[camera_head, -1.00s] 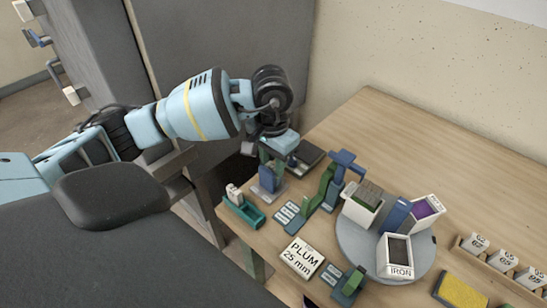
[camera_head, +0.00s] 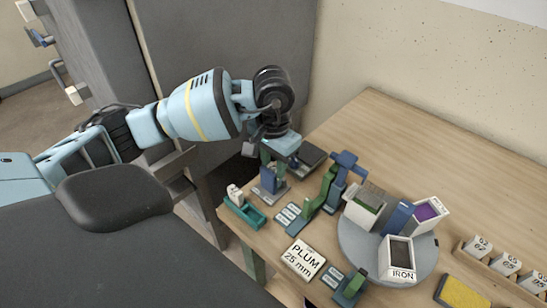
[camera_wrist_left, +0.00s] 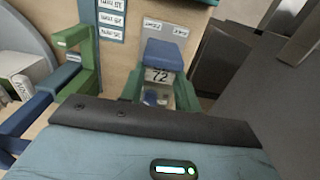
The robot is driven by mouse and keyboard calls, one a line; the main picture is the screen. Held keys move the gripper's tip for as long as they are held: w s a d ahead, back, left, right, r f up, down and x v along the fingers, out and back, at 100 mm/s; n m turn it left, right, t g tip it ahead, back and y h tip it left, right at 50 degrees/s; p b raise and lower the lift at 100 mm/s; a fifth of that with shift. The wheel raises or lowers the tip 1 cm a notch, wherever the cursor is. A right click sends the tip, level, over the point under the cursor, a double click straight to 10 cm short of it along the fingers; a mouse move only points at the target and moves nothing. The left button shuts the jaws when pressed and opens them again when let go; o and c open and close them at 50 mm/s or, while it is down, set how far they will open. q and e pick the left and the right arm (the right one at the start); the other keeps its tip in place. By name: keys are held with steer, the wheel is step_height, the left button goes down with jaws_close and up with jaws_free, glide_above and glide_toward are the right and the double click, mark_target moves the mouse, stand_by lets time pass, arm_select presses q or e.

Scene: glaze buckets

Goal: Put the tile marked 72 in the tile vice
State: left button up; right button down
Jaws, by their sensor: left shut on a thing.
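My left gripper (camera_head: 272,165) points down over the near left part of the table, with its green fingers low. In the left wrist view the fingers (camera_wrist_left: 160,95) are shut on a pale tile marked 72 (camera_wrist_left: 158,76). A blue block on a grey base, which looks like the tile vice (camera_head: 268,181), stands right at the fingers. Its blue top also shows in the left wrist view (camera_wrist_left: 163,55), against the tile. The gripper hides part of both, and I cannot tell how deep the tile sits in the vice. My right gripper is not in view.
A teal tray (camera_head: 246,213) with a pale piece stands left of the vice. A green and blue stand (camera_head: 328,189) is close on the right. A round grey turntable (camera_head: 365,262) carries several buckets. A PLUM sign (camera_head: 303,260) lies in front. The back of the table is clear.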

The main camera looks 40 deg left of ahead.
arm_select(q)
steer(key=shift+f, duration=0.3)
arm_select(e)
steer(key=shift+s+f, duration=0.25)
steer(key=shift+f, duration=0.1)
arm_select(q)
steer(key=o, duration=1)
steer(key=shift+o, duration=0.2)
steer(key=shift+r+p, duration=1.3)
steer(key=shift+r, duration=2.3)
steer(key=shift+f, duration=0.1)
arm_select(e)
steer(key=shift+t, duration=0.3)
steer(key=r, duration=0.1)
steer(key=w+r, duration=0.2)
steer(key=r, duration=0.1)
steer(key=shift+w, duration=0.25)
